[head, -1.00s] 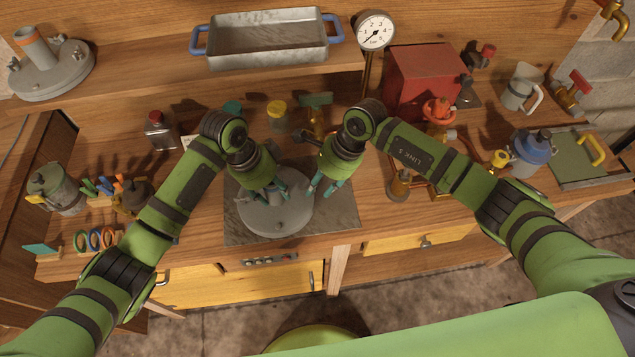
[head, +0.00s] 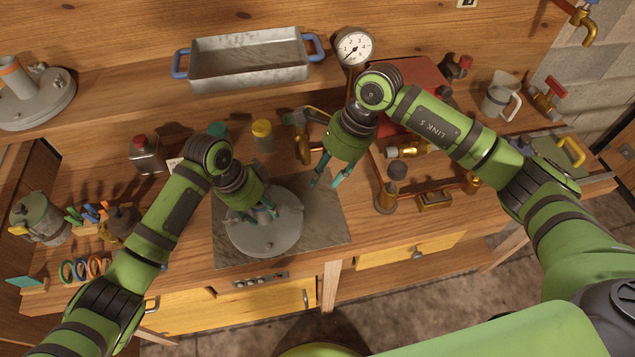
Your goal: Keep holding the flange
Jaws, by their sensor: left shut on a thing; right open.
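The flange (head: 265,235) is a grey round metal disc with small fittings on it. It rests on or just above a square grey plate (head: 325,222) on the bench. My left gripper (head: 262,214) is shut on the flange at its upper side; its fingertips partly hide the place of contact. My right gripper (head: 331,180) is open and empty, above the plate's upper right part and apart from the flange.
A grey tray with blue handles (head: 250,65) and a pressure gauge (head: 354,47) stand behind. Copper pipework (head: 387,200) lies to the right. Coloured rings (head: 85,268) are at left.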

